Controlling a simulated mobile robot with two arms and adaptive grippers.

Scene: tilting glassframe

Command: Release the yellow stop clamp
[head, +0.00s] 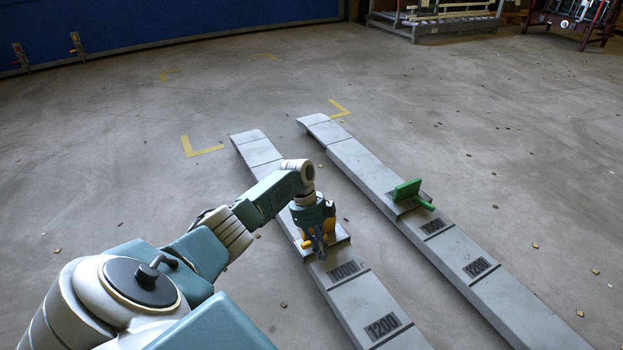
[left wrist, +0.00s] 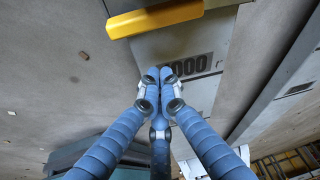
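The yellow stop clamp (head: 330,228) sits on the left grey beam, mostly hidden behind my left gripper (head: 319,248) in the head view. In the left wrist view, a yellow bar of the clamp (left wrist: 155,18) crosses the top, beyond the fingertips. My left gripper (left wrist: 163,75) shows there with its blue fingers drawn together at the tips and nothing seen between them. The tips appear over the beam near the printed 1000 mark. I cannot tell whether they touch the clamp. My right gripper is not in view.
The left beam (head: 355,295) and a parallel right beam (head: 480,262) lie on the concrete floor. A green clamp (head: 407,190) stands on the right beam. Yellow corner marks (head: 203,148) lie beyond. Racks stand at the far right. The floor around is mostly clear, with small scattered bits.

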